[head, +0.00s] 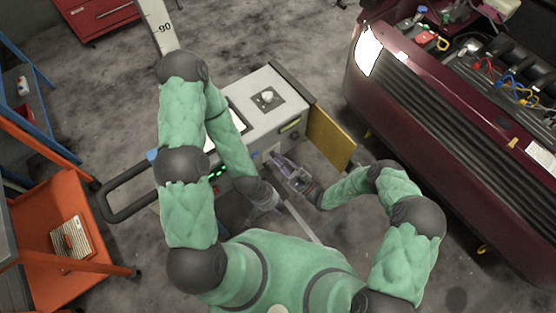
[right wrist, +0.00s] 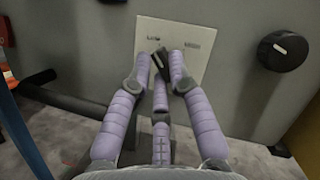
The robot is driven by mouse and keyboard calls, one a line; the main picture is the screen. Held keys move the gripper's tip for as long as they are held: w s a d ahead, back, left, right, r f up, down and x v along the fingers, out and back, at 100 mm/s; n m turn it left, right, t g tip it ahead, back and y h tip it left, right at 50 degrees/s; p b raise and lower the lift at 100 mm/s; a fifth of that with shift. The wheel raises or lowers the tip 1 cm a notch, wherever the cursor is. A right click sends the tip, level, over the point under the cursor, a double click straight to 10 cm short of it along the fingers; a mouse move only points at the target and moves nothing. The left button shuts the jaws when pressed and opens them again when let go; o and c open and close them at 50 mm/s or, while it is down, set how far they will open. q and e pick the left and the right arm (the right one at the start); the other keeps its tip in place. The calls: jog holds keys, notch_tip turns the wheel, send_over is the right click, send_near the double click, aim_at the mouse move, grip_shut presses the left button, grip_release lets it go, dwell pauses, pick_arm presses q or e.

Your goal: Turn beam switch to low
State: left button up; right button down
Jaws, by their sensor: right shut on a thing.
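The beam switch (right wrist: 161,63) is a small dark lever on a pale plate (right wrist: 193,67) on the grey front of the machine, in the right wrist view. Its tip leans up and left, towards the left of two small labels. The labels are too blurred to read surely. My right gripper (head: 277,162) has purple fingers at the machine's front. In the right wrist view they close around the lever from both sides, with the third finger below. My left gripper (head: 270,198) is lower, in front of the machine; its fingers cannot be made out.
A black round knob (right wrist: 282,50) sits right of the plate. The grey machine (head: 245,100) has another knob on top, a black handle (head: 112,203) at left and a yellow panel (head: 329,138) at right. A dark red car (head: 440,130) stands at right, an orange cart (head: 75,205) at left.

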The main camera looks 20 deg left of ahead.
jog(key=shift+n, duration=0.3)
jog(key=c, duration=1.1)
grip_release()
jog(key=shift+c, duration=0.2)
jog(key=v, duration=1.2)
